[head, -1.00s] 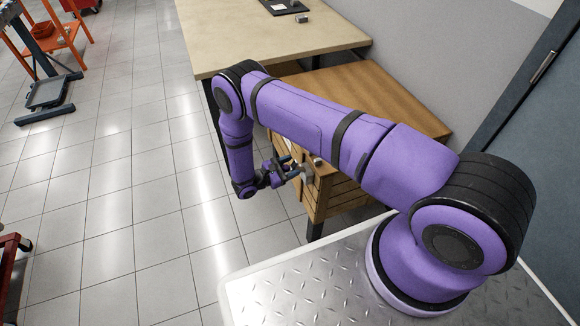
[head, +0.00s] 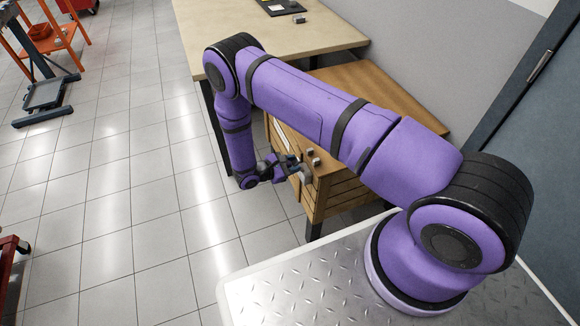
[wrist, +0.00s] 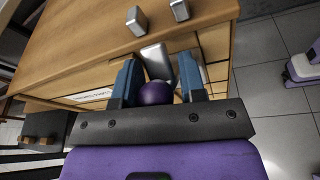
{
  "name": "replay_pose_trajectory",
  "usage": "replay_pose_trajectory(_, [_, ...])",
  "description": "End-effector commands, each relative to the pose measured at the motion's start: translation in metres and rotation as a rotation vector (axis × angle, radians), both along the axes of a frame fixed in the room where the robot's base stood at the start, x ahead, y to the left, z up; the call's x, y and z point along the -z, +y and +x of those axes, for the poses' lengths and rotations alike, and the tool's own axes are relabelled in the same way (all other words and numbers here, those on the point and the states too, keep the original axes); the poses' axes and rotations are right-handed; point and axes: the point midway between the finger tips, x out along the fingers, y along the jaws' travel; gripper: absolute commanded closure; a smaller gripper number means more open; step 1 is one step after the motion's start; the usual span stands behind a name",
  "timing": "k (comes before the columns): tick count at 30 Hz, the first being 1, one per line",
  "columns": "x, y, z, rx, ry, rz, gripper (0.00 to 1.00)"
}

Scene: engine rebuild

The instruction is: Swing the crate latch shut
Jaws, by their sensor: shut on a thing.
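The wooden crate (head: 342,187) has slatted sides and stands beside the table. Its latch (wrist: 155,62) is a silver plate with a round purple knob (wrist: 155,93) at its near end. In the head view the latch (head: 306,174) is a small grey piece at the crate's near left corner. My gripper (wrist: 160,84) has its two blue fingers on either side of the knob and is shut on it. In the head view my gripper (head: 293,167) is at that corner, partly hidden by its own parts. Whether the latch touches the crate face is unclear.
Two small silver blocks (wrist: 137,21) (wrist: 179,10) stand out from the crate near the latch. A beige table (head: 290,35) stands behind the crate. A grey-blue door (head: 535,150) is at the right.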

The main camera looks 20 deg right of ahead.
Motion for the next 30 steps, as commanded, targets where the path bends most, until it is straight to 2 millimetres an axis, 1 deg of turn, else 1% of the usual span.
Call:
replay_pose_trajectory(1, [-0.008,-0.002,0.009,-0.008,-0.019,0.038,1.00])
replay_pose_trajectory(9, [-0.015,-0.015,0.010,-0.007,-0.021,0.235,1.00])
replay_pose_trajectory(15, [-0.018,-0.022,0.010,-0.007,-0.020,0.337,1.00])
replay_pose_trajectory(21, [-0.018,-0.026,0.010,-0.008,-0.020,0.391,1.00])
replay_pose_trajectory(30, [-0.019,-0.028,0.010,-0.009,-0.018,0.405,1.00])
